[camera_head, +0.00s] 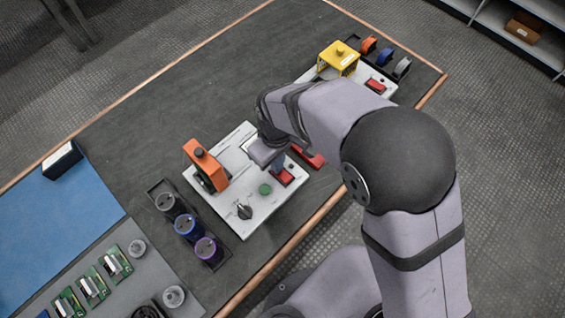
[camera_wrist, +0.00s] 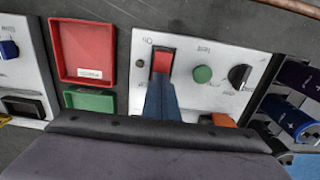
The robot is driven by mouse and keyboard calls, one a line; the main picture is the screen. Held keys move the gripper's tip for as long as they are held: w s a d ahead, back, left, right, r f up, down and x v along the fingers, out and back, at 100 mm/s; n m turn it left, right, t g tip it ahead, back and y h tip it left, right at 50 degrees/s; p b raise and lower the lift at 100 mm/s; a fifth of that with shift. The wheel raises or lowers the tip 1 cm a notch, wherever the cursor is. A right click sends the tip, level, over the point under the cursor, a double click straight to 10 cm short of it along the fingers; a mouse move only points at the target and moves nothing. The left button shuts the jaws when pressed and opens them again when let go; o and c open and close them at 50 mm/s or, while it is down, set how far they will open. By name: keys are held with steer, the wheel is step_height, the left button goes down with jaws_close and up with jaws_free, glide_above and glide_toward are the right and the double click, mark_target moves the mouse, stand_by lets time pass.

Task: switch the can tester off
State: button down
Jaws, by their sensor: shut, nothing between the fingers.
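The can tester (camera_head: 262,212) is a white panel on the dark bench, with an orange lever-like part (camera_head: 206,165) at its left. Its red rocker switch (camera_head: 288,177) is partly hidden by my gripper (camera_head: 279,168). In the wrist view the red switch (camera_wrist: 163,61) lies at the tip of my shut blue fingers (camera_wrist: 160,82). The fingers cover the switch's lower end; I cannot tell whether they touch it. A green button (camera_wrist: 203,73) and a black knob (camera_wrist: 240,75) sit to the right of the switch.
A red bin (camera_wrist: 84,50) and a green one (camera_wrist: 90,101) stand beside the tester. A rack with capacitors (camera_head: 188,225) is on its other side. A second panel with a yellow guard (camera_head: 338,57) stands at the back.

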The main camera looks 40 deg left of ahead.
steer(key=shift+d, duration=0.1)
step_height(320, 180, up, 7)
steer(key=p, duration=0.6)
stand_by(0.4)
steer(key=shift+f, duration=0.1)
stand_by(0.3)
steer(key=d+f, duration=0.1)
steer(key=d, duration=0.1)
steer(key=s+d+f+m+h, duration=0.1)
steer(key=d, duration=0.1)
steer(key=s+d+f+m, duration=0.1)
steer(key=d, duration=0.1)
steer(key=w+d+r+m, duration=0.3)
steer(key=d+m, duration=0.2)
steer(key=d, duration=0.6)
steer(key=w+d+r+m, duration=0.3)
steer(key=w+d+m, duration=0.1)
steer(key=d, duration=0.8)
steer(key=w+d+r+m+y, duration=0.1)
steer(key=w+d+r+m, duration=0.2)
steer(key=d+m, duration=0.4)
steer(key=d+r, duration=0.1)
steer(key=d, duration=0.4)
steer(key=shift+w+d, duration=0.15)
steer(key=shift+w, duration=0.25)
